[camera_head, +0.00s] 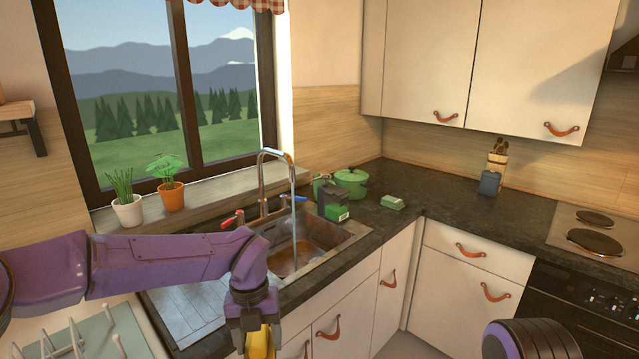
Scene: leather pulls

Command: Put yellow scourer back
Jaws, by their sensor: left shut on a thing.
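My left gripper (256,335) is at the bottom of the view, in front of the sink counter's edge. It points down and is shut on the yellow scourer (260,344), whose lower part is cut off by the frame. A dark caddy (333,199) with green items stands on the counter behind the sink's right corner. A green and pale block (392,202) lies on the counter right of it. Part of my right arm (530,340) shows at the bottom right; its gripper is out of view.
The sink (318,240) has a tall tap (262,180) with a pale stream below its spout. A green pot (351,184) stands behind the caddy. A dish rack (82,340) is at lower left. Two potted plants (172,196) (128,212) stand on the sill. The right counter is mostly clear.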

